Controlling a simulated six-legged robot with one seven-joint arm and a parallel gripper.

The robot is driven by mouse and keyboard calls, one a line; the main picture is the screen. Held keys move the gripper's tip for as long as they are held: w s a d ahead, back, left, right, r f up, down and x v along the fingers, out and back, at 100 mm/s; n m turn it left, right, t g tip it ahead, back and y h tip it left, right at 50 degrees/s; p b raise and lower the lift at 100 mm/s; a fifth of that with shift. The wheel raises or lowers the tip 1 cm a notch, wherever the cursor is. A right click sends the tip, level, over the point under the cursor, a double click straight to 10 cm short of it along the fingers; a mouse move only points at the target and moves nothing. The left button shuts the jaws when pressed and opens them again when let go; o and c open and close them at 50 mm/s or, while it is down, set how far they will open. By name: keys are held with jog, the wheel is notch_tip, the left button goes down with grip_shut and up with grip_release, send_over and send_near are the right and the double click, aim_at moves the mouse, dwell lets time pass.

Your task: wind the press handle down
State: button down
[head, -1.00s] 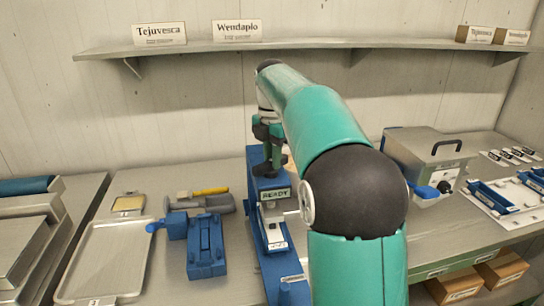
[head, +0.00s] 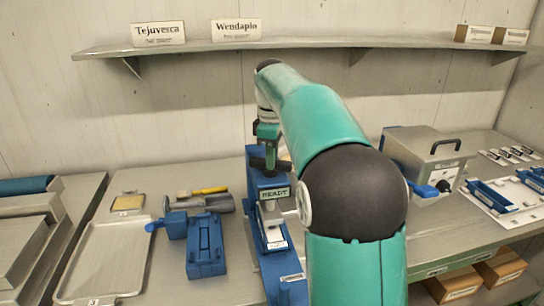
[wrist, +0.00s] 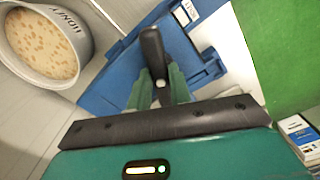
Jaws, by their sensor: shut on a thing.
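The blue press (head: 272,262) stands on the bench in the head view, with a sign reading READY (head: 275,193) on its front. Its blue body (wrist: 195,50) also fills the middle of the wrist view. The black press handle (wrist: 152,45) sticks out between the green fingers of my gripper (wrist: 160,84). My gripper is shut on the handle. In the head view my gripper (head: 267,137) is at the top of the press, and my arm hides part of the press's right side.
A honey tub (wrist: 88,40) stands beside the press in the wrist view. Left of the press are a blue fixture (head: 205,258) and a metal tray (head: 77,270). A metal box with a black handle (head: 425,150) stands at right. A shelf (head: 310,44) runs along the wall above.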

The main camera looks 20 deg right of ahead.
jog(key=m, duration=0.4)
jog(key=shift+s+m, duration=0.1)
jog(key=shift+m, duration=0.2)
dwell(0.5)
jog(key=c, duration=1.3)
grip_release()
jog(key=shift+r, duration=6.9)
jog(key=shift+a, duration=0.1)
